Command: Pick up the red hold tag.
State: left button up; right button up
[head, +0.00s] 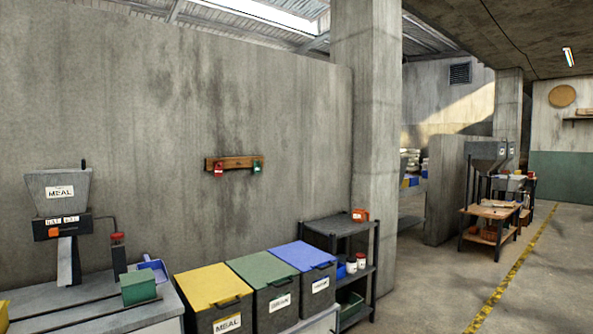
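A red tag (219,172) hangs from the left part of a small wooden rack (236,162) on the concrete wall. A green tag (257,168) hangs beside it at the rack's right end. Both carry small pale markings that are too small to read. Neither of my grippers shows in the head view, so I cannot see where they are relative to the red tag.
Below the rack stand bins with yellow (212,284), green (262,267) and blue (302,255) lids. A counter with a meal hopper (59,192) is at left. A dark shelf (340,228) stands by the pillar. The floor (440,285) at right is open.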

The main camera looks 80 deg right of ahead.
aim_at(217, 170)
jog(key=z, duration=2.35)
jog(key=i, duration=1.3)
jog(key=z, duration=0.05)
